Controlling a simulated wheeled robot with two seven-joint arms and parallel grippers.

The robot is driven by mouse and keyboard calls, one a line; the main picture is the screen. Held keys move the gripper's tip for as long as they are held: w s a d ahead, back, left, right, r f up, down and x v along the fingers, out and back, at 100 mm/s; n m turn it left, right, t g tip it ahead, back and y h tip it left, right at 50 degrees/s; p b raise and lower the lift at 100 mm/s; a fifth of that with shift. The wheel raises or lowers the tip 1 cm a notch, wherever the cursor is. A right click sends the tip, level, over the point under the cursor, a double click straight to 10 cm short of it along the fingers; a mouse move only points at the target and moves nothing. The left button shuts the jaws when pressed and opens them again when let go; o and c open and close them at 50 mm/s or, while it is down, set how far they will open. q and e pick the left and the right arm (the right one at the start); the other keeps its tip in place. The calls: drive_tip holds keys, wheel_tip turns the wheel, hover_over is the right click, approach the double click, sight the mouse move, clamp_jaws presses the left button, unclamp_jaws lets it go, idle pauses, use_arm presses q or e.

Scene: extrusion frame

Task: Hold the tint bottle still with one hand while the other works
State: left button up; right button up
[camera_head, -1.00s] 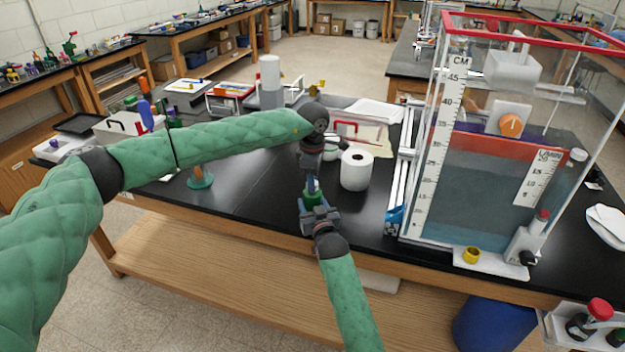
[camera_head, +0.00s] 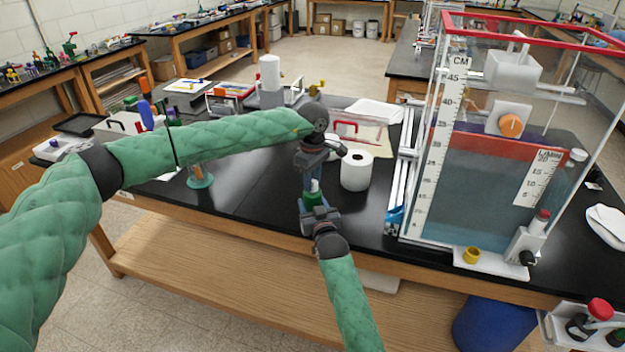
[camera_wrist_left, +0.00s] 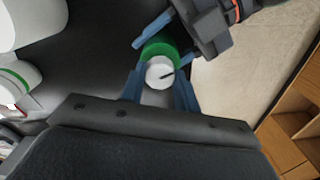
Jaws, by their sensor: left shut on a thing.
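The tint bottle (camera_head: 314,199) is green with a white cap and stands upright over the black bench near its front edge. In the left wrist view, the bottle (camera_wrist_left: 160,48) shows from above, with a dark line on its cap. My left gripper (camera_head: 314,184) comes down from above, with its blue fingers shut on either side of the bottle's top. My right gripper (camera_head: 319,211) reaches in from the front, low at the bottle. Its blue finger shows beside the bottle in the left wrist view. Whether it grips the bottle is hidden.
A white paper roll (camera_head: 356,171) stands just right of the grippers. A large clear water tank (camera_head: 480,150) with a scale fills the right of the bench. A green-based stand (camera_head: 200,181) is at the left. The bench between the stand and the grippers is clear.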

use_arm(q)
drive_tip(key=shift+w+a, duration=0.1)
drive_tip(key=shift+a, duration=0.05)
drive_tip(key=o, duration=1)
drive_tip(key=shift+r, duration=0.15)
wheel_tip(320, 180, up, 12)
use_arm(e)
drive_tip(key=o, duration=1.1)
drive_tip(key=shift+o, duration=0.2)
drive_tip(key=shift+s, duration=0.1)
